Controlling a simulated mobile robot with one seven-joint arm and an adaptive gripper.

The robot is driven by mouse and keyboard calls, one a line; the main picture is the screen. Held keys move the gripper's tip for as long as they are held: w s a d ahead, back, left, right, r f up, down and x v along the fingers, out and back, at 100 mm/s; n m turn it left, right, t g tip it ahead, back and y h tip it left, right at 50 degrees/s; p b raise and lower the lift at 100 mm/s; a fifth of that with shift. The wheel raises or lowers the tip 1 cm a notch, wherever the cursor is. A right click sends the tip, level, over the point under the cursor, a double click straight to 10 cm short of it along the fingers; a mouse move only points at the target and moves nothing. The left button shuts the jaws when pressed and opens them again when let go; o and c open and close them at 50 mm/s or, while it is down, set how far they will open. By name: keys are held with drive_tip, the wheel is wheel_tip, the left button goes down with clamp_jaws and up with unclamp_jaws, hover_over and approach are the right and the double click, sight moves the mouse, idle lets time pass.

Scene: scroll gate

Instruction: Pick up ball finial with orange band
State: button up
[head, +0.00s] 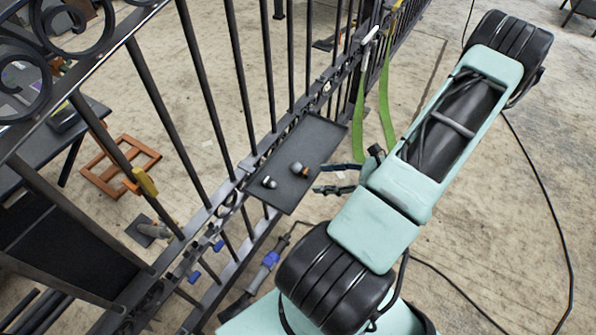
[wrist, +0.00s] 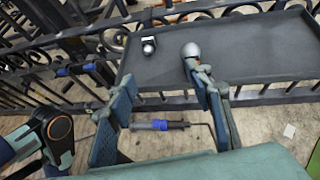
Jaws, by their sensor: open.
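The ball finial with orange band (head: 298,168) lies on a dark grey tray (head: 318,133). Its ball is grey, and the orange shows on its right side in the head view. In the wrist view, this grey ball (wrist: 190,50) is just beyond the right fingertip, which partly covers it; its band is hidden there. A second finial (head: 269,182), with a pale end, lies to its left; it also shows in the wrist view (wrist: 148,46). My gripper (head: 320,178) is open and empty, at the tray's right edge. Its fingers spread apart in the wrist view (wrist: 160,77).
The tray is against a black iron fence (head: 190,75) with upright bars and scrolls. A blue-handled tool (head: 268,262) lies below, near the fence. Green straps (head: 386,100) hang from the fence behind the tray. The tray's far right part is bare.

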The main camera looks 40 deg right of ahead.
sight(304, 169)
drive_tip(key=w+f, duration=0.1)
drive_tip(key=w, duration=0.1)
drive_tip(key=w+f+m+t+h+b, duration=0.1)
drive_tip(key=w+f, duration=0.1)
drive_tip(key=w+d+f+m+t, duration=0.1)
drive_tip(key=w, duration=0.1)
drive_tip(key=shift+w+f+h+b, duration=0.1)
drive_tip(key=shift+f+h+b, duration=0.2)
drive_tip(key=shift+f+b, duration=0.1)
drive_tip(key=b+x, duration=0.1)
drive_tip(key=x, duration=0.4)
drive_tip(key=shift+w+d+f, duration=0.1)
clamp_jaws()
